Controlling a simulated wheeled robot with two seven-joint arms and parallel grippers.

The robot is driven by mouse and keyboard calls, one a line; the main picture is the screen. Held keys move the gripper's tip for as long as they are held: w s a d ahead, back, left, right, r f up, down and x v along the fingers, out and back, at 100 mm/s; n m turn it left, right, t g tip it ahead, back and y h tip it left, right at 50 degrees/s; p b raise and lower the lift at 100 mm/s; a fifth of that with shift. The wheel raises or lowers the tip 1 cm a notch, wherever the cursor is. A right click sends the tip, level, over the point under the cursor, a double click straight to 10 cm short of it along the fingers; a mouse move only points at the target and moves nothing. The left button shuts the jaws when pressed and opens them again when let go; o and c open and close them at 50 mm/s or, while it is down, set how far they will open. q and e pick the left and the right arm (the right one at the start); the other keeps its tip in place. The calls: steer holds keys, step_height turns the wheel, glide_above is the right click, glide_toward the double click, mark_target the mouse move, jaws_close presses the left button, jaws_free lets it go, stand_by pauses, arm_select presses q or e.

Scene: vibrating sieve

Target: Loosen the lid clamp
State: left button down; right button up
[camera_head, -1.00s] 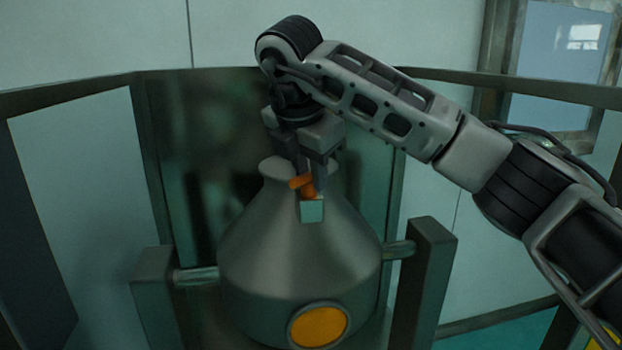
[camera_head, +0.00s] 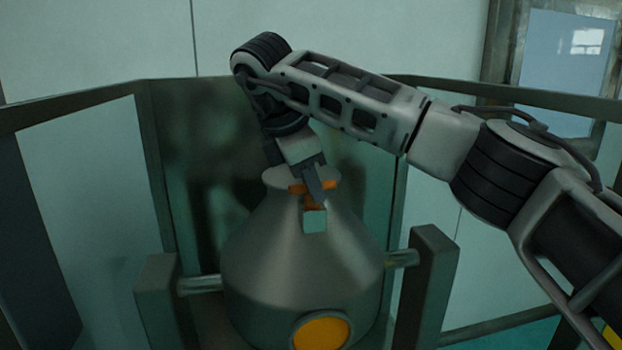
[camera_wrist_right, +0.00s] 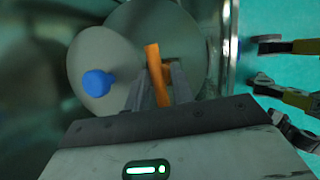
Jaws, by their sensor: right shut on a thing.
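The lid clamp's orange handle (camera_head: 299,187) sits above a small pale block (camera_head: 314,219) on the shoulder of a grey, bottle-shaped sieve vessel (camera_head: 260,260). My right gripper (camera_head: 312,190) comes down from above, tilted, with its fingers at the handle. In the right wrist view the orange handle (camera_wrist_right: 155,72) stands between the fingers of the right gripper (camera_wrist_right: 160,85), which is shut on it. The fingers hide part of the handle and clamp. My left gripper is not in view.
A round orange disc (camera_head: 321,332) is on the vessel's front. Posts (camera_head: 433,270) carry the vessel at both sides, and a railing (camera_head: 60,112) runs behind. A blue knob (camera_wrist_right: 97,83) shows in the right wrist view. Yellow-ended parts (camera_wrist_right: 290,47) are at its right.

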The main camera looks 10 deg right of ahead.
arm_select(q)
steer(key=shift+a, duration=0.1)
arm_select(e)
steer(key=o, duration=1)
arm_select(q)
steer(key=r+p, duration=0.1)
steer(key=p, duration=0.1)
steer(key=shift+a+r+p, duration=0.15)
steer(key=shift+p, duration=0.25)
arm_select(e)
steer(key=v, duration=1.6)
steer(key=shift+s, duration=0.1)
